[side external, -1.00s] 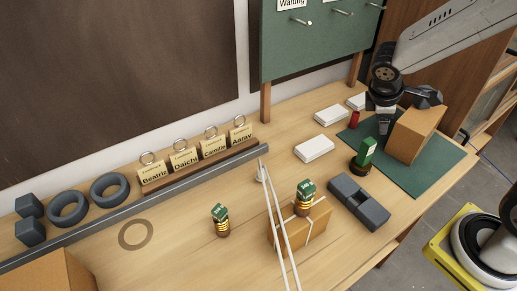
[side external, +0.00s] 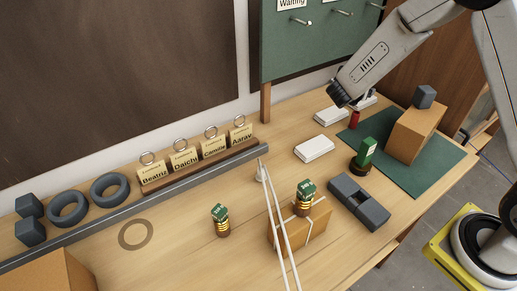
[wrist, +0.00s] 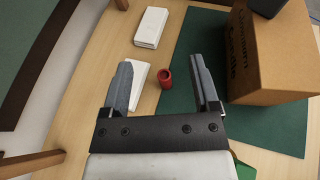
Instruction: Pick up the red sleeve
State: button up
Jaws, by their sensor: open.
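The red sleeve (side external: 354,119) is a small hollow cylinder standing upright at the back edge of the green mat (side external: 425,182). In the wrist view the red sleeve (wrist: 165,78) shows its open top and lies between my two fingers. My gripper (wrist: 161,63) is open and empty, its fingers on either side of the sleeve in the picture and apparently above it. In the side view my wrist hides most of the fingers. I cannot tell the exact height gap.
White boxes (side external: 315,148) lie left of and behind the sleeve. A cardboard box (side external: 414,132) with a dark block (side external: 424,97) on top stands to the right on the mat. A green-topped part (side external: 366,152) stands in front. A green hook board (side external: 315,40) rises behind.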

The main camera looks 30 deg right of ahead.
aim_at(357, 115)
notch_tip(357, 115, down, 11)
jog(key=shift+f, duration=0.1)
jog(key=shift+x, duration=3.9)
jog(key=shift+w+a, duration=0.1)
jog(key=shift+w, duration=0.1)
grip_shut()
